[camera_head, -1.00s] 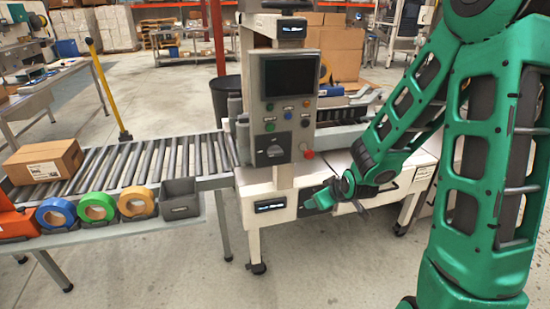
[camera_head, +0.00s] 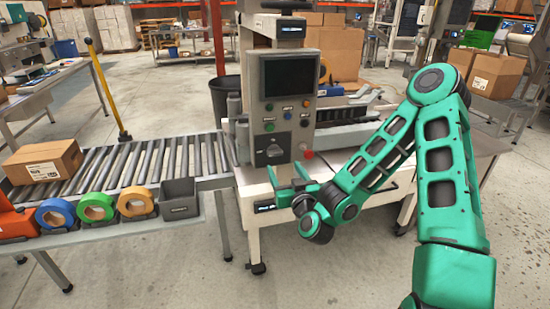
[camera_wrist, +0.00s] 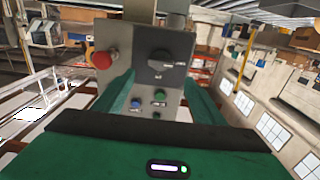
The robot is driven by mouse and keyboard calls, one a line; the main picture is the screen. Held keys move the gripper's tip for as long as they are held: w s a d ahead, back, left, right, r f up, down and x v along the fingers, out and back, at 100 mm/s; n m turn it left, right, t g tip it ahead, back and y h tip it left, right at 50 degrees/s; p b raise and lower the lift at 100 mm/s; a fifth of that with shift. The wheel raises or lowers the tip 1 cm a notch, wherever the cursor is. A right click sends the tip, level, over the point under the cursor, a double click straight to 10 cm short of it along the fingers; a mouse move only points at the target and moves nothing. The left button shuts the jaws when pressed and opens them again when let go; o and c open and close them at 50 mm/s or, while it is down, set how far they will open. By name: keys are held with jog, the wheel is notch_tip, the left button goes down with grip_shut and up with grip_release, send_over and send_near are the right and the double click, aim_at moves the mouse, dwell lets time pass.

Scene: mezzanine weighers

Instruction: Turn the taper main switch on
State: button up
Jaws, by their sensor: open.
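The taper's main switch (camera_head: 273,152) is a dark rotary knob on a grey plate, low on the taper's control panel (camera_head: 290,105). It also shows in the wrist view (camera_wrist: 160,64), turned over, beyond my fingertips and roughly between them. I cannot clearly tell which position the knob is in. My gripper (camera_head: 287,176) is open and empty, just below and in front of the panel. In the wrist view its two green fingers (camera_wrist: 158,84) stand apart on either side of the switch plate, and a gap to the panel seems to remain.
A red mushroom button (camera_head: 308,154) sits right of the switch, and small coloured buttons (camera_head: 288,115) sit above it. A roller conveyor (camera_head: 130,165) with a carton (camera_head: 43,160), tape rolls (camera_head: 97,207) and a grey bin (camera_head: 179,198) lies to the left. Floor in front is clear.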

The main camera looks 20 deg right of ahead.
aim_at(276, 155)
jog(key=w, duration=0.9)
jog(key=shift+w, duration=0.3)
jog(key=c, duration=1)
jog(key=shift+a+f, duration=0.1)
jog(key=shift+c, duration=0.3)
